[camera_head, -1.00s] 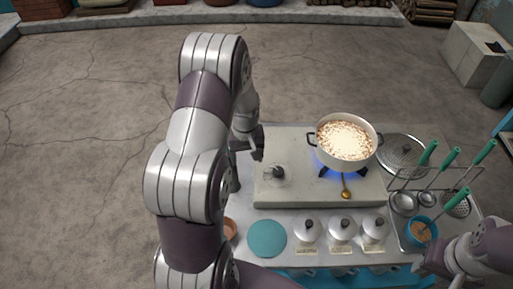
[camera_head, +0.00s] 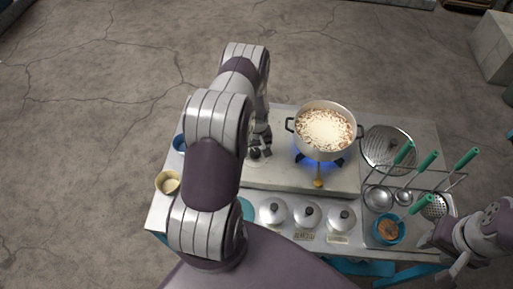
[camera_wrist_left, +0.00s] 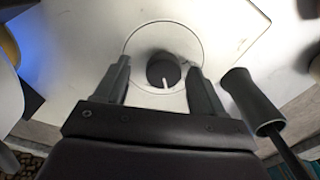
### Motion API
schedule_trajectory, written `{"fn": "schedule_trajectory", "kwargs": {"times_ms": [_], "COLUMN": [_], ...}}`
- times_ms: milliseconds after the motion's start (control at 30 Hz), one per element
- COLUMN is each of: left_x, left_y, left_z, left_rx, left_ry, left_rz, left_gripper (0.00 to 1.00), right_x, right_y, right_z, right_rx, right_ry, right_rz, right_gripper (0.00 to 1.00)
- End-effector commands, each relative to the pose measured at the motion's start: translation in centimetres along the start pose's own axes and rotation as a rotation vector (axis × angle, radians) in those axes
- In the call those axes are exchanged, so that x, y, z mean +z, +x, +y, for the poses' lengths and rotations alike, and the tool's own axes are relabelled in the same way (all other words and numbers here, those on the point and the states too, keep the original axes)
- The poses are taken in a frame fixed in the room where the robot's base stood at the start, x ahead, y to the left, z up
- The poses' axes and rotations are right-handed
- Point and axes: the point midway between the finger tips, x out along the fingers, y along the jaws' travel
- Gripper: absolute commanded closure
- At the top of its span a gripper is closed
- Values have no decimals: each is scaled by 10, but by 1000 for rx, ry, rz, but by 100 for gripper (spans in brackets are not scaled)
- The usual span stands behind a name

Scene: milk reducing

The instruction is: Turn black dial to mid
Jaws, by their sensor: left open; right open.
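The black dial (camera_wrist_left: 160,70) is round with a white pointer line and sits inside a thin circle on the pale stove top, in the left wrist view. The line points toward the lower edge of that view. My left gripper (camera_wrist_left: 158,66) is open, with one finger on each side of the dial; I cannot tell whether they touch it. In the head view my left gripper (camera_head: 261,141) is low over the left part of the stove (camera_head: 290,178), and partly hides the dial area. My right gripper (camera_head: 441,258) is open at the lower right, away from the stove.
A pot (camera_head: 325,151) of white, bubbly liquid stands over a blue flame to the right. Lidded canisters (camera_head: 306,215) line the front. A utensil rack (camera_head: 450,182) stands right. A dark-handled object (camera_wrist_left: 252,98) is beside my left gripper.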

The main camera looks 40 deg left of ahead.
Motion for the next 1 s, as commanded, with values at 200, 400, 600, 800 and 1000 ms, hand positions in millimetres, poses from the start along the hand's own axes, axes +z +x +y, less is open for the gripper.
{"fn": "schedule_trajectory", "kwargs": {"times_ms": [200, 400, 600, 800, 1000], "left_x": [0, 0, -1, -1, -1], "left_y": [0, 0, 1, 2, 1], "left_z": [0, 0, 0, 0, 0], "left_rx": [0, 0, 1, 1, 1], "left_ry": [0, -4, -56, -185, -347], "left_rz": [0, 0, 1, 2, 2], "left_gripper": [86, 87, 87, 87, 87], "right_x": [0, 0, 1, 2, 3], "right_y": [0, 0, 5, 15, 24], "right_z": [0, 0, 0, 0, 0], "right_rx": [0, 0, 0, 0, 0], "right_ry": [0, 0, 0, 0, 0], "right_rz": [0, 0, 0, 0, 0], "right_gripper": [57, 57, 57, 57, 57]}}
